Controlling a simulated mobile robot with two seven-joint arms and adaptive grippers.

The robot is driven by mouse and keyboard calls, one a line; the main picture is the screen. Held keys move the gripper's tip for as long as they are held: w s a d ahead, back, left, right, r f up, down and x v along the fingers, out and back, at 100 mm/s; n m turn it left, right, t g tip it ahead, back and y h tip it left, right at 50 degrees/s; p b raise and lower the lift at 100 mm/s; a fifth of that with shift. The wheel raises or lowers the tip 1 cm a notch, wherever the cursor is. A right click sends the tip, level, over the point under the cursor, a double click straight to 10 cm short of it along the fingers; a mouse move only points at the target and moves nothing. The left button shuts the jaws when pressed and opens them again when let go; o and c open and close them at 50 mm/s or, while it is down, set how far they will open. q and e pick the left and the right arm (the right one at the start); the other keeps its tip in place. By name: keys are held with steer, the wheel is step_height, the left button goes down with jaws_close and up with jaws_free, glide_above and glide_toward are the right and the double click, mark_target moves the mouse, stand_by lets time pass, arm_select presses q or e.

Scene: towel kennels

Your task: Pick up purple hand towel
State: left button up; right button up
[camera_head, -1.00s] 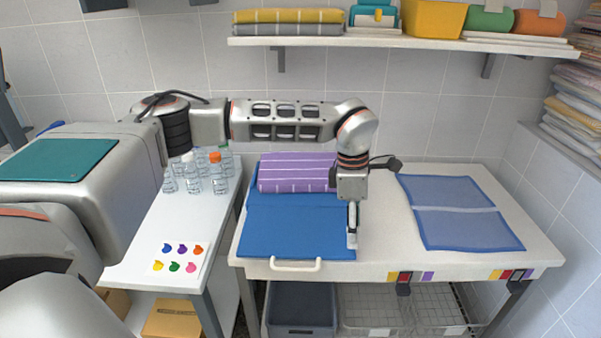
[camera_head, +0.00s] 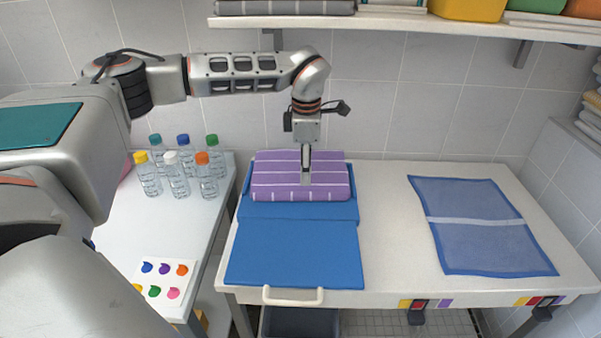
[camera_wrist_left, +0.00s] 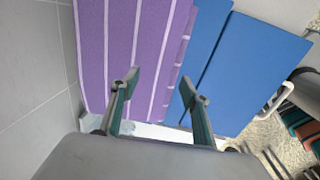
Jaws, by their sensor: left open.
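The purple hand towel (camera_head: 271,179), folded with thin white stripes, lies at the back of the blue folded cloth or mat (camera_head: 293,255) on the white table. My left gripper (camera_head: 306,182) points down over the middle of the towel; I cannot tell whether its tips touch it. In the left wrist view, the fingers (camera_wrist_left: 160,82) are apart and empty, one over the purple towel (camera_wrist_left: 118,45) and the other near its edge by the blue cloth (camera_wrist_left: 250,70). My right gripper is not in view.
Several capped bottles (camera_head: 176,175) and a card with coloured spots (camera_head: 163,279) stand on a side table at left. A translucent blue mesh piece (camera_head: 480,232) lies at right. A shelf (camera_head: 400,24) hangs above. Bare table lies between the blue cloth and the mesh.

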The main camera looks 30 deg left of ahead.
mark_target(305, 187)
arm_select(q)
step_height(305, 187, down, 6)
steer(key=shift+s+f, duration=0.1)
steer(key=shift+f, duration=0.1)
jaws_close()
